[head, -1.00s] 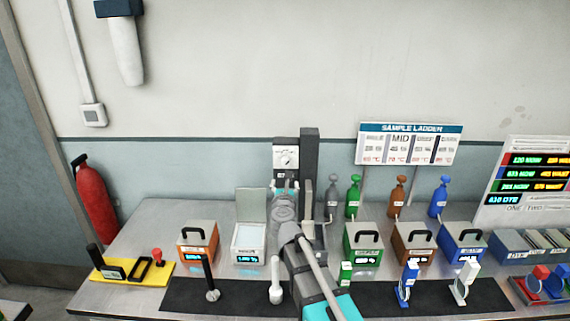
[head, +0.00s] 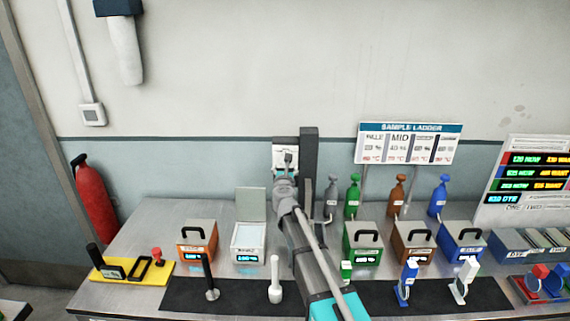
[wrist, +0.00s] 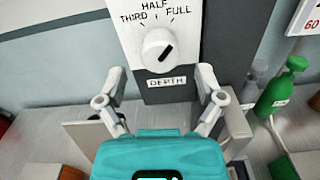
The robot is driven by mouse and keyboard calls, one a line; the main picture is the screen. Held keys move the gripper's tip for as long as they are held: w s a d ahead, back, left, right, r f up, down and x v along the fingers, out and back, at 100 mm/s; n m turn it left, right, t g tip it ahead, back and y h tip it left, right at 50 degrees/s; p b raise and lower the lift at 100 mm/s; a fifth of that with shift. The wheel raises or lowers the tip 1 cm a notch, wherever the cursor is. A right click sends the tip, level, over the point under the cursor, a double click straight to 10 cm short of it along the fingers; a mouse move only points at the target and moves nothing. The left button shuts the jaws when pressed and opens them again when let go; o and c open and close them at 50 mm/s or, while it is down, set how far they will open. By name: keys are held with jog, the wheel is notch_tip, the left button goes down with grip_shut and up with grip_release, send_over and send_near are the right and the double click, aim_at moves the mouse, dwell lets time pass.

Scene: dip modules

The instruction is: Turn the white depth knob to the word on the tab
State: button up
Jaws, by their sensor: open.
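The white depth knob (wrist: 153,45) sits on a white panel (wrist: 128,41) marked THIRD, HALF and FULL above it. Its dark mark slants up to the right, roughly toward FULL. A plate reading DEPTH (wrist: 166,82) is below the knob. My gripper (wrist: 161,73) is open, one finger on each side below the knob, with nothing between the fingers. In the head view my gripper (head: 287,163) is in front of the panel and hides most of the knob. I cannot make out a tab with a word on it.
A dark column (head: 309,170) stands right of the panel. Grey (head: 332,195) and green (head: 352,198) bottles are close by on the right. An open white-lidded box (head: 248,240) is at left.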

jog(key=shift+w, duration=1.95)
jog(key=c, duration=1.1)
jog(key=shift+c, duration=0.2)
